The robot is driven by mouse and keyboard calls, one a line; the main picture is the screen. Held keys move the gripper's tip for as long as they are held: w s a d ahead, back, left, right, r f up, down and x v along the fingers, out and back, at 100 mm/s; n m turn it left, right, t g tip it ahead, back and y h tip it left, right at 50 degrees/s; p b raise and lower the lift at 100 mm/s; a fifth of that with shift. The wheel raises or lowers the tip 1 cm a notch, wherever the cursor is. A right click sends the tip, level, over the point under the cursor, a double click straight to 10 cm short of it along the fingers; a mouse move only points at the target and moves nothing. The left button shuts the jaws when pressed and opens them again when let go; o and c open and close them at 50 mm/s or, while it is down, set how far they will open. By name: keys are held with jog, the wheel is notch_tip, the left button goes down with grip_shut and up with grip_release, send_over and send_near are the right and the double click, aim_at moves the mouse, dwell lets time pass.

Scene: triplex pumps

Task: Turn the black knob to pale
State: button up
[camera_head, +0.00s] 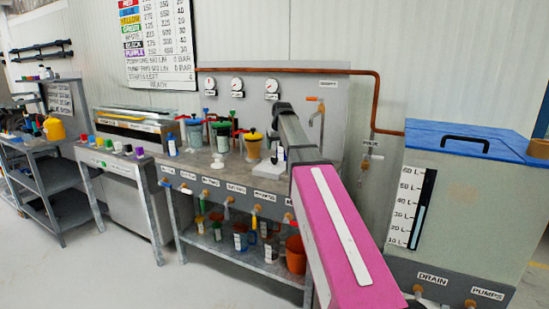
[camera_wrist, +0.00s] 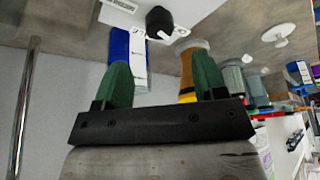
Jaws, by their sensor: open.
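In the wrist view a black knob (camera_wrist: 158,20) sits on a pale plate or box (camera_wrist: 190,10) near the top edge, with a small white pointer-like piece at its lower side. Its markings are cut off or too small to read, so I cannot tell its setting. My gripper (camera_wrist: 160,65) shows below it with two green fingers spread apart and nothing between them. The knob lies beyond the fingertips and is not touched. In the head view my pink arm link hides part of the bench; the knob cannot be made out there.
A blue-and-white block (camera_wrist: 128,45) and a brown-yellow container (camera_wrist: 188,65) stand close behind the fingers. In the head view, a bench (camera_head: 187,160) carries several jars; a tank with a blue lid (camera_head: 465,137) stands at right.

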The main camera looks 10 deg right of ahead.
aim_at(275, 161)
jog(key=x, duration=0.7)
jog(key=shift+w+f, duration=0.15)
jog(key=shift+f, duration=0.2)
jog(key=c, duration=0.9)
